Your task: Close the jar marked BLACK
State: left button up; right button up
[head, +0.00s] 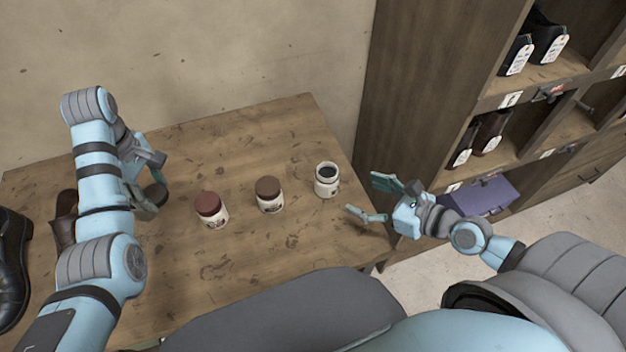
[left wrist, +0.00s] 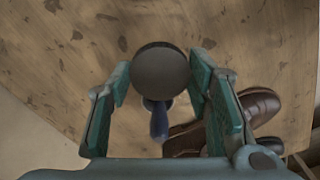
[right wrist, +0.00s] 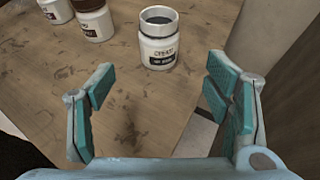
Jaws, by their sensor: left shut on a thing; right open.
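An open white jar (head: 327,184) with dark contents stands upright at the right of the table. It also shows in the right wrist view (right wrist: 158,50); its label is too blurred for me to read surely. My left gripper (head: 150,197) is shut on a dark round lid (left wrist: 161,72) over the table's left part, well away from the open jar. My right gripper (head: 370,198) is open and empty beside the table's right edge, to the right of the open jar and apart from it.
A jar with a red-brown lid (head: 210,208) and one with a brown lid (head: 268,193) stand left of the open jar. Shoes (head: 12,262) are at the left. A dark blue handle-like thing (left wrist: 158,122) lies below the lid. A wooden shelf (head: 420,80) stands right. The table front is clear.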

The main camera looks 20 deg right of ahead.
aim_at(336, 183)
pick_arm(q)
jog(key=shift+w+a+f+b, duration=0.1)
jog(key=shift+w+f+b, duration=0.05)
jog(key=shift+f+b, duration=0.3)
jog(key=shift+w+a+f+b, duration=0.1)
jog(key=shift+f+b, duration=0.1)
jog(key=shift+f, duration=0.3)
pick_arm(e)
jog(key=x, duration=0.6)
jog(key=shift+w+f, duration=0.15)
jog(key=shift+w, duration=0.05)
jog(key=shift+w+a, duration=0.15)
jog(key=shift+a, duration=0.05)
pick_arm(q)
jog(key=shift+s+r, duration=0.1)
jog(key=shift+d, duration=0.1)
pick_arm(e)
jog(key=shift+d, duration=0.1)
jog(key=shift+w, duration=0.1)
pick_arm(q)
jog(key=shift+f+b, duration=0.4)
jog(key=shift+f, duration=0.05)
pick_arm(e)
jog(key=x, duration=0.5)
jog(key=shift+a, duration=0.25)
jog(key=shift+r, duration=0.2)
